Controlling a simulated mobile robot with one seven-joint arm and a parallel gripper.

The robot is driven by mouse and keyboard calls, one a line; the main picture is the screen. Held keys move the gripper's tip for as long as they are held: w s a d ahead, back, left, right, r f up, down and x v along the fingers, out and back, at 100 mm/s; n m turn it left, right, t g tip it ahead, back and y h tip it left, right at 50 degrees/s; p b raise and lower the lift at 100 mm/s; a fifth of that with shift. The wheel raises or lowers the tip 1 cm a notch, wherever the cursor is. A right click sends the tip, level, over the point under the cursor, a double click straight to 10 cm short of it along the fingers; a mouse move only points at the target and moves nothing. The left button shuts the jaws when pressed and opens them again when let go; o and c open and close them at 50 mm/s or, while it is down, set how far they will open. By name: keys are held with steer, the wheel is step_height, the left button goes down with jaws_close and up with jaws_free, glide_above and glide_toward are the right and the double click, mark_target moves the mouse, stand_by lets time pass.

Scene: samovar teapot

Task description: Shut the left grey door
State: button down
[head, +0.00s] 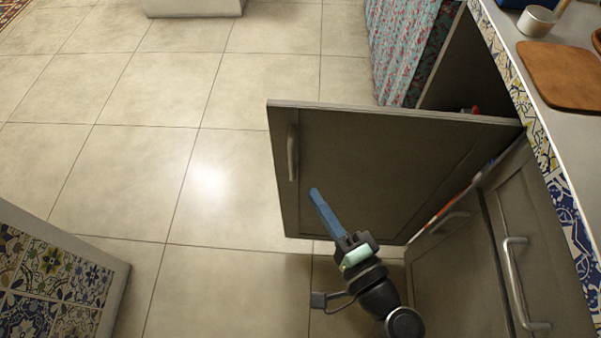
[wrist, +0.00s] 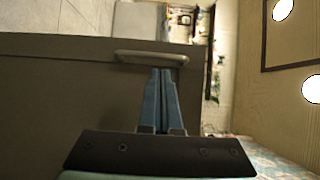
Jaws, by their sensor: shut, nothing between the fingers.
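The left grey door (head: 385,165) stands wide open in the head view, sticking out leftward from the counter front. Its outer face, with a bar handle (head: 292,152) near the free edge, is towards me. My gripper (head: 314,190) has its blue fingers shut and empty, in front of this outer face, just below and right of the handle. In the wrist view the door (wrist: 60,100) fills the left side. The closed fingertips (wrist: 163,70) are just below the handle (wrist: 152,58) in that picture. I cannot tell whether they touch the handle or the door.
The cabinet opening (head: 462,70) is behind the door. Other grey fronts with handles (head: 515,285) are at the right, under the counter (head: 570,120), which bears a wooden board (head: 562,75). A tiled block (head: 50,280) stands at lower left. Tiled floor (head: 150,170) is clear left of the door.

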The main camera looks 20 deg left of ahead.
mark_target(293, 162)
steer(key=x, duration=0.6)
steer(key=shift+w+a+b, duration=0.2)
steer(key=shift+b, duration=0.1)
steer(key=shift+w, duration=0.1)
